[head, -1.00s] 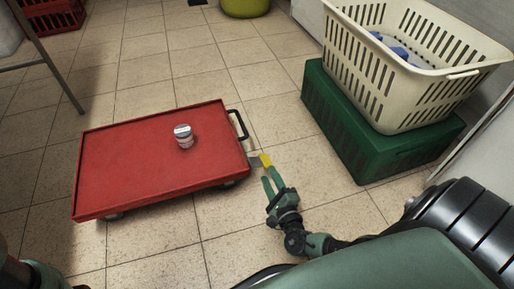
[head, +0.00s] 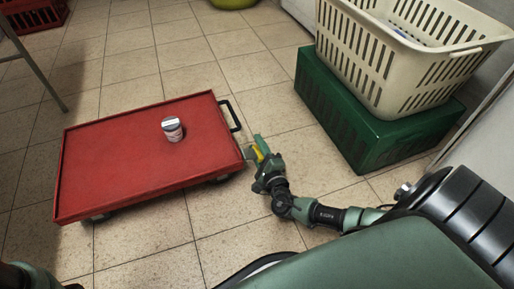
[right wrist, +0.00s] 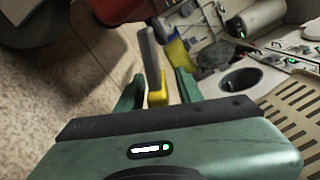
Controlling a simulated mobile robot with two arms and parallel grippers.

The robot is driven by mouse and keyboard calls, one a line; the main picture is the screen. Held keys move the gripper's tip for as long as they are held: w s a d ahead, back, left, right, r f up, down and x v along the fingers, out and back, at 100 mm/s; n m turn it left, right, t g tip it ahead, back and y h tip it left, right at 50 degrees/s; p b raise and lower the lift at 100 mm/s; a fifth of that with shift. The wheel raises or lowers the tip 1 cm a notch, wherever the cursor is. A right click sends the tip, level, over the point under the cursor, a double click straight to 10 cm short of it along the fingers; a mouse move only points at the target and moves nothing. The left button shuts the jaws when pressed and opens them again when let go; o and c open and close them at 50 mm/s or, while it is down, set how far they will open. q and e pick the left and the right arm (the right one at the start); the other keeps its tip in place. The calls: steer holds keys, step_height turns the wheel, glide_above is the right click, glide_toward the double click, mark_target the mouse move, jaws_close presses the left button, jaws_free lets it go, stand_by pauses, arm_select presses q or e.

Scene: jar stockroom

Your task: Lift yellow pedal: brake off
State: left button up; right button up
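The yellow pedal (head: 257,155) is at the right end of the red cart (head: 130,150), low beside its black handle. In the right wrist view the yellow pedal (right wrist: 157,91) sits on a grey lever, between the two green fingers. My right gripper (head: 263,150) is at the pedal, with its fingers on either side. In the right wrist view my right gripper (right wrist: 158,88) is open, with a gap on each side of the pedal. Only a bit of my left arm shows at the bottom left; its gripper is out of view.
A jar with a white lid (head: 172,129) stands upright on the cart. A cream basket (head: 395,60) sits on a green crate (head: 375,135) to the right. A red crate (head: 35,16) is at the far left. Tiled floor in front of the cart is free.

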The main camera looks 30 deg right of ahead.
jaws_close()
stand_by(1.4)
